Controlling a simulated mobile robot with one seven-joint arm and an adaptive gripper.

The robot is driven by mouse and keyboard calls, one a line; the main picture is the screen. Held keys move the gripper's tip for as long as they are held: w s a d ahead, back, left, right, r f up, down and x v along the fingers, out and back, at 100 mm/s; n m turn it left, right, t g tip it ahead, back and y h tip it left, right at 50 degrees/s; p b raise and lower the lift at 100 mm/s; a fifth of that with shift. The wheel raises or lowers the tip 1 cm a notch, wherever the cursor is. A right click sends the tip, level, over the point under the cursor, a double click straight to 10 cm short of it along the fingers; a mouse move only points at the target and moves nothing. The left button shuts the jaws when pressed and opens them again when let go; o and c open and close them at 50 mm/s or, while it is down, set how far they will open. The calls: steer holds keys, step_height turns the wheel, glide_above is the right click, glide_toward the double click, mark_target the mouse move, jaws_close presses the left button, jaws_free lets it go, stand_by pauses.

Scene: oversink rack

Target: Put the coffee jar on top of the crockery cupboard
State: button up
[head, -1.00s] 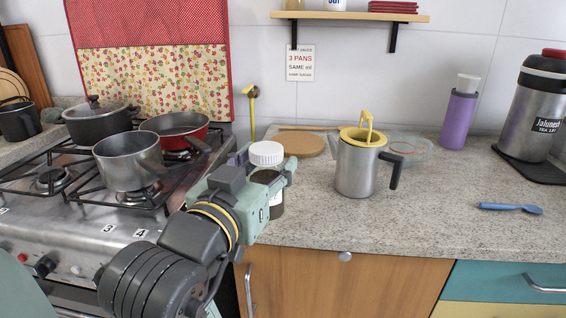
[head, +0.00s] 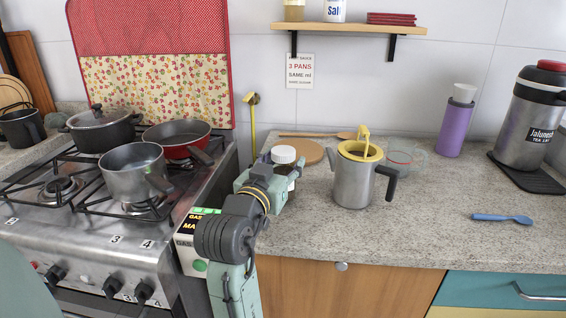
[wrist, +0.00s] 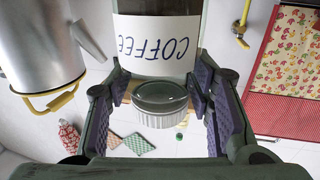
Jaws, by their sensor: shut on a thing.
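The coffee jar has a white lid (head: 283,154) and dark contents, and shows in the head view just beyond my gripper (head: 284,180). In the wrist view the jar (wrist: 155,40) appears upside down, with a white label reading COFFEE and a ribbed lid (wrist: 161,108). The fingers of my gripper (wrist: 160,95) are on both sides of the jar and shut on it. My gripper hides much of the jar in the head view, so I cannot tell whether its base touches the counter. I cannot make out a crockery cupboard in these views.
A steel jug (head: 353,180) with a yellow rim stands right of the jar. A round wooden board (head: 305,152) and glass dish (head: 405,158) lie behind. The stove with a saucepan (head: 133,168) is left. A wall shelf (head: 350,29) hangs above. Counter space right of the jug is mostly clear.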

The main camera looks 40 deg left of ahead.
steer(key=shift+f, duration=0.2)
steer(key=shift+f, duration=0.15)
steer(key=o, duration=1.4)
steer(key=shift+o, duration=0.2)
